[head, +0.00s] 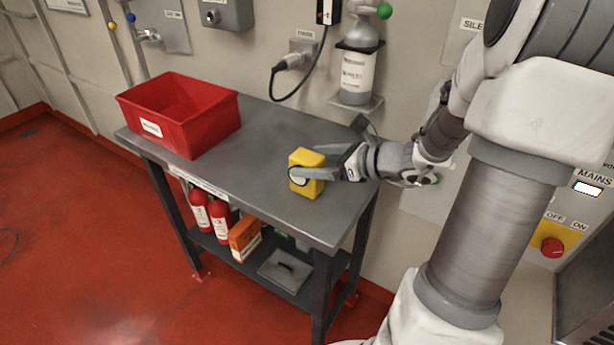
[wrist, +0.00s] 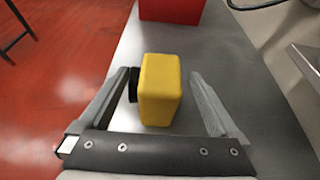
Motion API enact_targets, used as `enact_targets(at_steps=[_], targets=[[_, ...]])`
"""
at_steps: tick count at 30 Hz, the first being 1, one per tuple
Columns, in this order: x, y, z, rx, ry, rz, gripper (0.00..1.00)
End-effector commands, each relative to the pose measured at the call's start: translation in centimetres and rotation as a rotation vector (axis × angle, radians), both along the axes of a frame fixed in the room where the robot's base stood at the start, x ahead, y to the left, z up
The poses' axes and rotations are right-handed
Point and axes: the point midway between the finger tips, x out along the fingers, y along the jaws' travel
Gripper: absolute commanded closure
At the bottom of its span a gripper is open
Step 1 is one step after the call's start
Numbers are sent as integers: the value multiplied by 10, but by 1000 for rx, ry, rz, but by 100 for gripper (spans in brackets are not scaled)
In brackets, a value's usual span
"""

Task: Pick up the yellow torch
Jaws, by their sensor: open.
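The yellow torch (head: 309,184) is a boxy yellow block with a round pale lens in a dark ring on its near side. It stands on the grey table near its right end. My gripper (head: 315,161) reaches in from the right with its jaws open, one finger on each side of the torch. In the wrist view the torch (wrist: 161,89) sits between the two open fingers (wrist: 165,100), its dark lens ring close to the left finger. A gap shows between the torch and the right finger. I cannot tell whether the left finger touches the ring.
A red bin (head: 182,113) stands on the left of the grey table (head: 238,160); the table top between bin and torch is clear. Two red extinguishers (head: 211,218) and an orange box (head: 244,238) are on the lower shelf. A grey cylinder (head: 356,75) hangs on the wall behind.

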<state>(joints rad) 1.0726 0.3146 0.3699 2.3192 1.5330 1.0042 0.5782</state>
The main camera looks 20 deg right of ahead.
Motion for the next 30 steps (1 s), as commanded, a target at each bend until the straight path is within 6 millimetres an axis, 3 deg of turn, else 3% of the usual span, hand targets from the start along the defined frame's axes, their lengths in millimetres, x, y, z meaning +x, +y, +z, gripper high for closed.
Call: enact_targets(at_steps=[4,12,27,30], targets=[[13,9,-7,0,0,2,3],[15,10,-7,-1,-1,0,3],[15,10,-7,-1,-1,0,92],[15,10,-7,-1,-1,0,100]])
